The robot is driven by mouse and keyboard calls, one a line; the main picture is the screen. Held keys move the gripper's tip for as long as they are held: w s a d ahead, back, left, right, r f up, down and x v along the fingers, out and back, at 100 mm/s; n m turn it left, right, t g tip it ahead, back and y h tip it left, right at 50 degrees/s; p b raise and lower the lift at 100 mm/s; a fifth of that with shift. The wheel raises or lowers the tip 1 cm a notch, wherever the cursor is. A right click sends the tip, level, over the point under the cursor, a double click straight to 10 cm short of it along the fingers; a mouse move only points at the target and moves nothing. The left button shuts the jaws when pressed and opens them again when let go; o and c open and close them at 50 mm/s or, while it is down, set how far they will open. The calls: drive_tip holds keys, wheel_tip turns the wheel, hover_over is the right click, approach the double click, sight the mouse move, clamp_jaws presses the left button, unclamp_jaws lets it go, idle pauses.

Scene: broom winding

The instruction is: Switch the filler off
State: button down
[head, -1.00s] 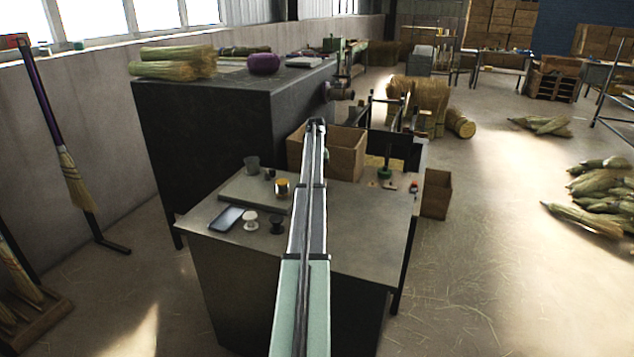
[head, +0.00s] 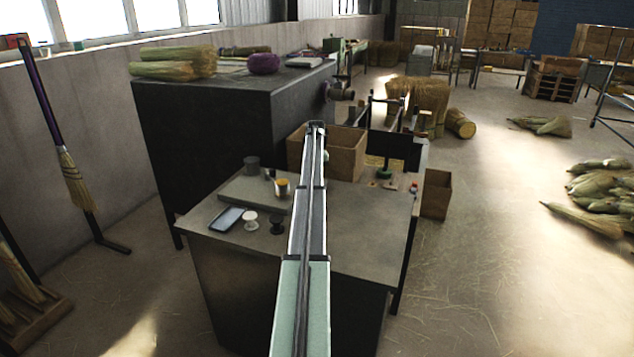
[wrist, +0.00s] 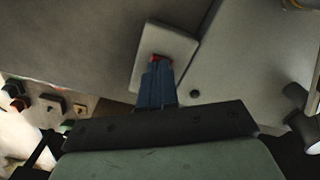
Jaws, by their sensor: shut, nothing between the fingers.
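My gripper (wrist: 158,62) is in the wrist view, its blue fingers together and pointing at a pale grey rectangular plate (wrist: 179,47). A small red patch shows right at the fingertips; I cannot tell whether it belongs to the fingers or to a switch under them. Whether the fingers touch the plate is unclear. In the head view my arm runs up the middle over the bench, and the gripper cannot be made out there. No part is clearly recognisable as the filler or its switch.
The grey bench (head: 345,232) carries a phone (head: 229,219), a white spool (head: 251,221), a dark spool (head: 277,224), a dark cup (head: 252,165) and a yellow-topped jar (head: 282,187). A cardboard box (head: 347,152) stands behind. A dark cabinet (head: 200,125) is at the left.

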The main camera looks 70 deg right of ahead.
drive_tip(key=shift+r, duration=3.45)
